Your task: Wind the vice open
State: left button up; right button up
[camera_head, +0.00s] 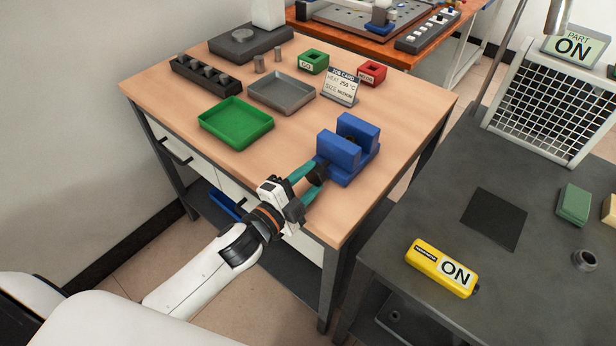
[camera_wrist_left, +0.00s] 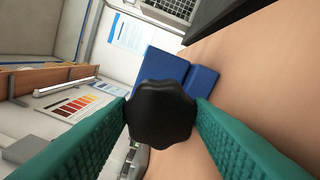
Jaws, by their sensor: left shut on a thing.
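The blue vice (camera_head: 346,150) stands near the right front edge of the wooden bench, its two jaw blocks apart with a gap between them. It also shows in the left wrist view (camera_wrist_left: 166,66), behind the knob. The black lobed knob (camera_wrist_left: 160,113) sits on the vice's near side. My left gripper (camera_head: 312,178) reaches in from the front left, and its green fingers are shut on the knob, one on each side. In the left wrist view the fingers (camera_wrist_left: 162,118) touch the knob's edges. My right gripper is not in view.
A green tray (camera_head: 236,140), a grey tray (camera_head: 309,94), a black rack (camera_head: 206,75) and a job card (camera_head: 341,88) are on the bench (camera_head: 290,150). A dark table (camera_head: 440,205) at right holds a yellow ON box (camera_head: 428,260). Bench surface left of the vice is clear.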

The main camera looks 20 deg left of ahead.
pick_arm(q)
jog(key=shift+n, duration=0.3)
jog(key=o, duration=1)
jog(key=b+v, duration=0.1)
jog(key=v, duration=1.1)
jog(key=shift+b, duration=0.4)
jog(key=shift+w, duration=0.1)
